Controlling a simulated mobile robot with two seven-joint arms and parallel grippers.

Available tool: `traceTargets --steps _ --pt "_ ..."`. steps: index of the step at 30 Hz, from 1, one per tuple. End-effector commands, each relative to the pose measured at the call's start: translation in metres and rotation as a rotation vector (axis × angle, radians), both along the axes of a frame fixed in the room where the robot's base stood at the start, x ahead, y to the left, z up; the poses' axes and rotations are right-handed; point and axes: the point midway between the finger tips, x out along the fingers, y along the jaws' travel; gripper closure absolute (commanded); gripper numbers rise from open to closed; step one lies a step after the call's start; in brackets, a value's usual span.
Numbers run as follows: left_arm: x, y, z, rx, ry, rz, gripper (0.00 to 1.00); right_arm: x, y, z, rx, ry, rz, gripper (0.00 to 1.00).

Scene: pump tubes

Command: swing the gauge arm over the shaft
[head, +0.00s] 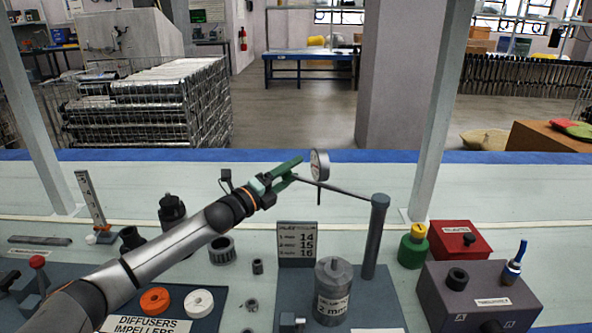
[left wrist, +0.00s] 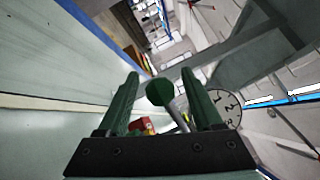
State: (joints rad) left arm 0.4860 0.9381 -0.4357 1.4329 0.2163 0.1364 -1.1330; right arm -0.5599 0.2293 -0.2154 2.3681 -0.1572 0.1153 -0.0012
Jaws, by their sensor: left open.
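The gauge arm (head: 345,191) is a thin dark rod that reaches left from the top of a grey post (head: 373,240). A round dial gauge (head: 319,166) stands near its free end; its numbered face shows in the left wrist view (left wrist: 226,108). My left gripper (head: 289,170), with green fingers, is open at that free end. In the left wrist view, a dark green round knob (left wrist: 160,92) lies between the open fingers; contact cannot be told. A grey cylinder marked 2 mm (head: 333,298) stands left of the post; I cannot tell whether it holds the shaft. My right gripper is not in view.
A number sign (head: 297,245) stands behind the cylinder. A green pot (head: 412,248), a red box (head: 460,240) and a grey box (head: 479,294) stand right. Orange (head: 155,300) and white rings (head: 199,303) lie left. The bench behind the gauge is clear.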

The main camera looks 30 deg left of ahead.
Motion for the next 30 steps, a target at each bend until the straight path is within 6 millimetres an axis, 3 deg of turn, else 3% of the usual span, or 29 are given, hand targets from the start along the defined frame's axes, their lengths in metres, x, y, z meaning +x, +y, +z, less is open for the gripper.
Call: traceTargets --steps 6,18,30 --pt "0.014 -0.003 0.002 0.0 -0.001 0.0 0.33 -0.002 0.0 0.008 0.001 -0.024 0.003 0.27" --pt "0.017 -0.004 0.003 0.0 0.0 -0.001 0.34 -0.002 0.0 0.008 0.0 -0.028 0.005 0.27" --pt "0.016 -0.004 0.003 0.0 -0.001 -0.001 0.79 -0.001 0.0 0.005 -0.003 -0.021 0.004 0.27"
